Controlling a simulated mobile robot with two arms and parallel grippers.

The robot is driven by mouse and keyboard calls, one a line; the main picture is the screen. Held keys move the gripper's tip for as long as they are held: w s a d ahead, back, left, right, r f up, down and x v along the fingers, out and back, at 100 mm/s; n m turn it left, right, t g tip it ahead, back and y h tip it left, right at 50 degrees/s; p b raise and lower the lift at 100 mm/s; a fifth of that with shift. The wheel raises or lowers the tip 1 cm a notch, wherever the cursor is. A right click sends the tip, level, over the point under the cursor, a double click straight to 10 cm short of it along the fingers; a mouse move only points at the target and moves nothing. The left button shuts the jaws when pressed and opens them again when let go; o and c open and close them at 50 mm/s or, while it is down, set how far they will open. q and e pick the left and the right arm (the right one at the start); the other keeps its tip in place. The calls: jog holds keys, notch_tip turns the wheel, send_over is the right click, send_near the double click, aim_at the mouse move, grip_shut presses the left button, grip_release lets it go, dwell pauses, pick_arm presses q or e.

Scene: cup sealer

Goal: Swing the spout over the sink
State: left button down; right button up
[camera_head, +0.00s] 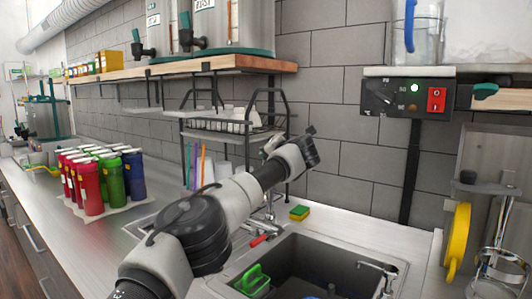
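The sink (243,265) is a dark basin set in the steel counter at the lower middle. A chrome spout (378,268) on a post stands at its right front edge, with its thin arm pointing left over the basin. Another chrome fitting (269,212) stands behind the basin, near a red-tipped lever (259,239); my arm hides part of it. My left arm comes in from the lower left and reaches across the counter. Its gripper (309,148) is above and behind the sink, apart from the chrome spout; its finger opening cannot be made out. My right gripper is out of view.
A green-handled item (252,280) lies in the sink. Colored bottles (90,185) stand left. A sealer panel (405,95) and yellow-rimmed device (458,240) are right.

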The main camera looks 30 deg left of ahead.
pick_arm(q)
jog(key=shift+r, duration=0.15)
dwell(0.3)
jog(key=c, duration=1.1)
grip_release()
jog(key=shift+o, duration=0.8)
jog(key=shift+d, duration=0.1)
jog(key=b+v, duration=0.4)
jog(key=v, duration=0.6)
jog(key=shift+d+b, duration=0.3)
jog(key=shift+b, duration=0.05)
jog(key=shift+s, duration=0.1)
